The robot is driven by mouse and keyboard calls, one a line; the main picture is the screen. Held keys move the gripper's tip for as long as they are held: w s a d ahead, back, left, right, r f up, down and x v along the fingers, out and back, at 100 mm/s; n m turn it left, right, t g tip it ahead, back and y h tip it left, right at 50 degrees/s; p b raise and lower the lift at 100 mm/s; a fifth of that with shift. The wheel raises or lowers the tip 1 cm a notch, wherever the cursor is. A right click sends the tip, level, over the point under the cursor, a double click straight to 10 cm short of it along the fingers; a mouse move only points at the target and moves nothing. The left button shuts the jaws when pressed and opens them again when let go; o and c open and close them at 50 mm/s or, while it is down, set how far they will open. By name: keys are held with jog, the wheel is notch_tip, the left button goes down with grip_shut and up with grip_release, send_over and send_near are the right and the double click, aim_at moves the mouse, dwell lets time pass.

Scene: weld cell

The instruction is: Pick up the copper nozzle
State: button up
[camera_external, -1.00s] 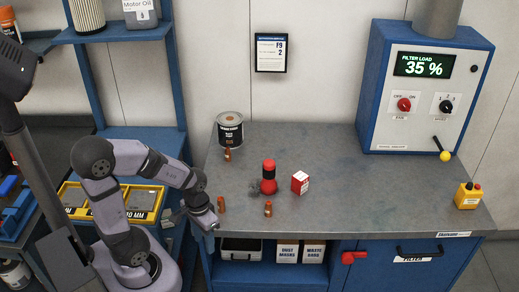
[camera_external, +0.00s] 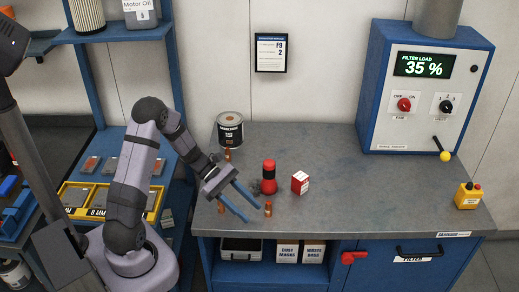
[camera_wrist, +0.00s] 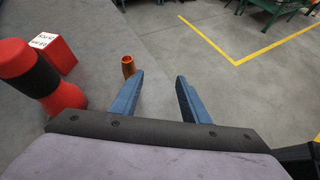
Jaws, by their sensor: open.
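Three small copper nozzles stand on the grey bench in the external view: one near the front edge (camera_external: 268,208), one at the left (camera_external: 221,205), and one by the black can (camera_external: 227,155). My gripper (camera_external: 253,214) is open and empty, with its two blue fingers pointing toward the front-edge nozzle. In the wrist view, one copper nozzle (camera_wrist: 128,66) shows just left of and beyond the left finger's tip, outside the gap. The gap between the fingers in my gripper (camera_wrist: 159,75) shows only grey floor and bench.
A red and black bottle-like object (camera_external: 269,178) stands close behind the fingers, with a red and white box (camera_external: 300,182) to its right. The black can (camera_external: 230,129) stands at the back left. The right part of the bench (camera_external: 380,190) is clear.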

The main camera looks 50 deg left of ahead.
aim_at(269, 209)
jog(key=w+a+n+t, duration=0.1)
jog(key=w+n, duration=0.1)
jog(key=w+a+n+t+h, duration=0.1)
jog(key=shift+w+a+r+t, duration=0.2)
jog(key=shift+w+a+t, duration=0.1)
jog(key=shift+w+a, duration=0.1)
jog(key=shift+p+x, duration=0.6)
jog(key=shift+x, duration=0.2)
jog(key=shift+w+d+f, duration=0.1)
jog(key=shift+d+f, duration=0.05)
jog(key=shift+d, duration=0.1)
jog(key=shift+w+d+p, duration=0.1)
jog(key=shift+d+p, duration=0.25)
jog(key=shift+p, duration=0.05)
jog(key=p+x, duration=0.2)
jog(key=x, duration=0.1)
jog(key=shift+x, duration=0.75)
jog(key=shift+a+f, duration=0.1)
jog(key=shift+f, duration=0.05)
grip_shut()
